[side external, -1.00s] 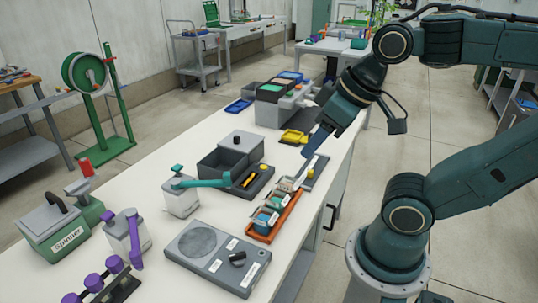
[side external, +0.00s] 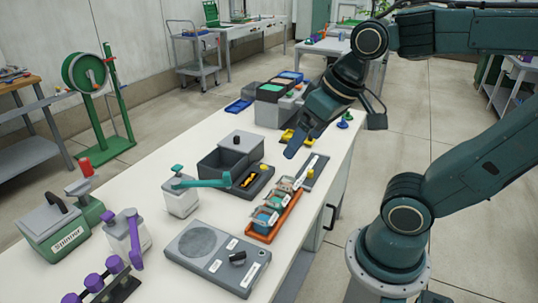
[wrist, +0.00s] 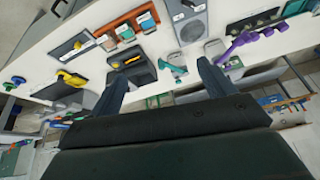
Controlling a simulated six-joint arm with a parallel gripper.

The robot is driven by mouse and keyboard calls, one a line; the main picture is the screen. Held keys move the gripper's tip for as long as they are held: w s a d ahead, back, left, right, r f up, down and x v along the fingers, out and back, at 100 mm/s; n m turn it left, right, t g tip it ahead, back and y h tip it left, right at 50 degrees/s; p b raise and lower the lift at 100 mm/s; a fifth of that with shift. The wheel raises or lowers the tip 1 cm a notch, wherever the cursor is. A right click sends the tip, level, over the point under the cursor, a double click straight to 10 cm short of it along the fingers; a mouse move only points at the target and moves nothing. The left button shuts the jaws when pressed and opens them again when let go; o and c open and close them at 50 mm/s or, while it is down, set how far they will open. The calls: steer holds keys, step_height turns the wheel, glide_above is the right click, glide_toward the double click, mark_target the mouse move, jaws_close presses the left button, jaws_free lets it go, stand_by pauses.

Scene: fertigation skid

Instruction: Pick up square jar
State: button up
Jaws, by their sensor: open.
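An orange tray (side external: 283,224) near the right edge of the white bench holds a row of several small square jars (side external: 274,201) with pale labels. I cannot tell which one the task means. The tray's row also shows at the top of the wrist view, with a jar (wrist: 126,33). My gripper (side external: 293,150) is above the bench, beyond the far end of the tray and apart from the jars. In the wrist view its two fingers (wrist: 160,75) are spread with nothing between them.
A dark open bin (side external: 222,160) and a black tray with a yellow tool stand left of the jars. A grey scale-like unit (side external: 205,250) lies in front. A white container with a teal handle (side external: 181,200) stands left. Yellow items and grey boxes lie behind.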

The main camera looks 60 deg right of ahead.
steer(key=w+d+f+m+g, duration=0.3)
steer(key=w+d+f+m, duration=0.3)
steer(key=w+m, duration=0.3)
steer(key=m+g, duration=0.2)
steer(key=m, duration=0.5)
glide_above(276, 195)
steer(key=a, duration=0.2)
step_height(276, 195, down, 9)
steer(key=shift+s+f, duration=0.15)
steer(key=shift+s, duration=0.2)
steer(key=shift+f, duration=0.1)
step_height(276, 195, down, 8)
steer(key=shift+f, duration=0.2)
steer(key=shift+s+a+f, duration=0.1)
steer(key=shift+s+f, duration=0.05)
steer(key=shift+f, duration=0.7)
steer(key=shift+s+f, duration=0.15)
steer(key=shift+f, duration=1.6)
